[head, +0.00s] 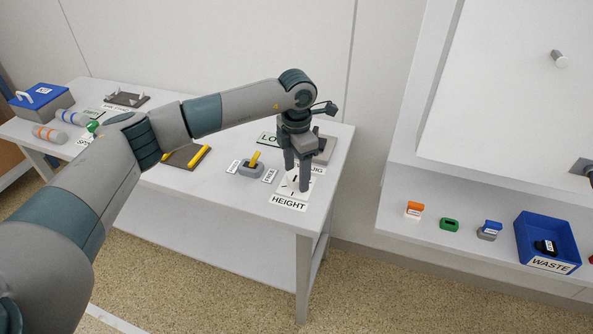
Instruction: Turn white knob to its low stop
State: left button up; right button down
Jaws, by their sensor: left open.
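A white dial plate (284,189) with black tick marks lies near the right end of the table, behind a label reading HEIGHT (288,202). My left gripper (297,178) points down over this plate with its two dark fingers apart. The fingers cover part of the plate. I cannot clearly make out the white knob between them, nor which mark it points to. I cannot tell whether the fingers touch it. My right gripper is not in view.
A grey block with a yellow lever (255,160) stands just left of the plate. A grey fixture (325,150) is close behind the gripper. The table's (240,197) front edge is near. Across a gap, a shelf holds a blue WASTE bin (534,240) and small coloured parts.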

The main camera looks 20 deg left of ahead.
aim_at(297, 175)
pick_arm(q)
jog(key=shift+r, duration=0.15)
jog(key=shift+r, duration=0.6)
notch_tip(297, 175, up, 16)
jog(key=b, duration=0.3)
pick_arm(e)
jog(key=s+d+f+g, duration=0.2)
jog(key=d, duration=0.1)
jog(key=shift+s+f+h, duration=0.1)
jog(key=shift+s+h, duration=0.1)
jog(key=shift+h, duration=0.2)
pick_arm(q)
jog(key=shift+f, duration=0.1)
